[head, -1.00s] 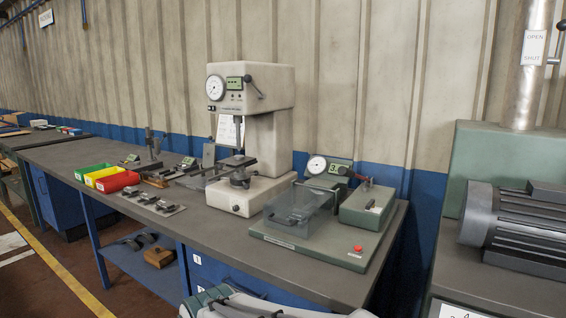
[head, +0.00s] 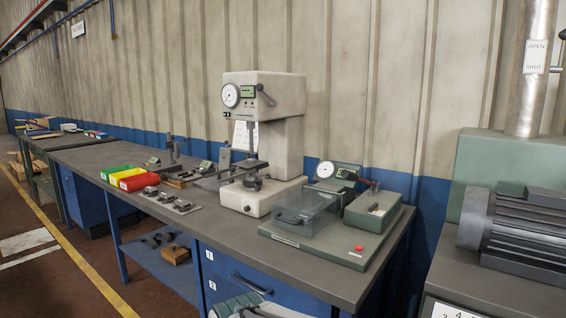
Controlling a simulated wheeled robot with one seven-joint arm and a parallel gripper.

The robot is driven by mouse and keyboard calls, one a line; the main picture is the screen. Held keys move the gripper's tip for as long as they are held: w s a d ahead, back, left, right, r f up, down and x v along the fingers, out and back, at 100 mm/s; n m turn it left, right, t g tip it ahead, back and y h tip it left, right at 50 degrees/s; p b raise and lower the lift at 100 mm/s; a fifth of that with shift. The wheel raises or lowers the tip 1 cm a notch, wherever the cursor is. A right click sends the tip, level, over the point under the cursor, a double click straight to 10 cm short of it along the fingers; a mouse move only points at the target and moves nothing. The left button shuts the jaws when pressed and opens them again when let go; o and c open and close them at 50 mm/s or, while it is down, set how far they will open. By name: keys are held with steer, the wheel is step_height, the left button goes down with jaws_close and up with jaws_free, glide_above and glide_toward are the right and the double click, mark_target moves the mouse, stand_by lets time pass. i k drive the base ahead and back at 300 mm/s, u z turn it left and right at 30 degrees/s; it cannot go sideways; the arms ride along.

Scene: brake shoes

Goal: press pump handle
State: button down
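A test rig on a green baseplate (head: 318,250) stands at the right end of the workbench. My gripper is not in view; only a white and green part of my body shows at the bottom edge.
The grey workbench (head: 300,278) holds a white press (head: 265,135), green, yellow and red bins (head: 138,181), and several small metal parts. Right of it stands a green machine with a grey motor (head: 515,225). A floor strip lies in front at left.

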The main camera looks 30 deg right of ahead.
mark_target(345, 175)
steer(key=z, duration=1.2)
steer(key=i, duration=0.45)
